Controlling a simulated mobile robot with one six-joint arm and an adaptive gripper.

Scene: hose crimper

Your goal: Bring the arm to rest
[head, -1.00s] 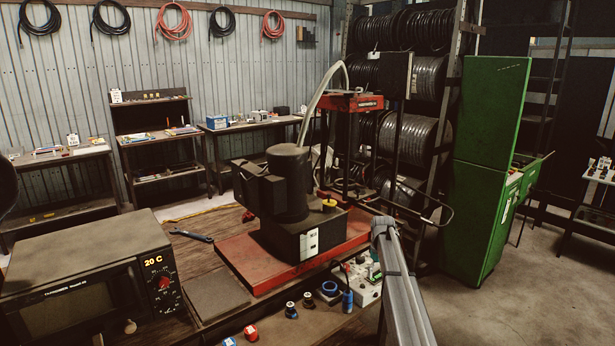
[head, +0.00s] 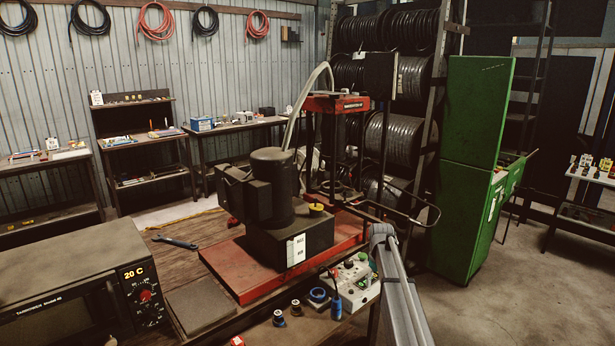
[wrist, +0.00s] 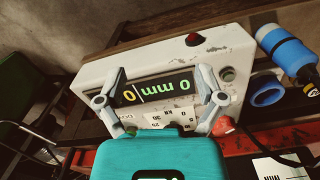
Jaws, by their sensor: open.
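My gripper (wrist: 161,86) is open and empty in the wrist view, its two grey fingers spread in front of a pale control box (wrist: 215,50). The box has a dark display with green and yellow digits, a red knob and buttons. Whether the fingertips touch it I cannot tell. The control box also shows in the head view (head: 358,275), beside the red base of the crimper (head: 280,195). My grey arm reaches up from the lower right in the head view, where the gripper cannot be made out.
A blue cylinder (wrist: 287,48) and a blue ring (wrist: 268,91) lie close right of the box in the wrist view. An oven (head: 75,290) stands at front left, a wrench (head: 175,242) on the bench.

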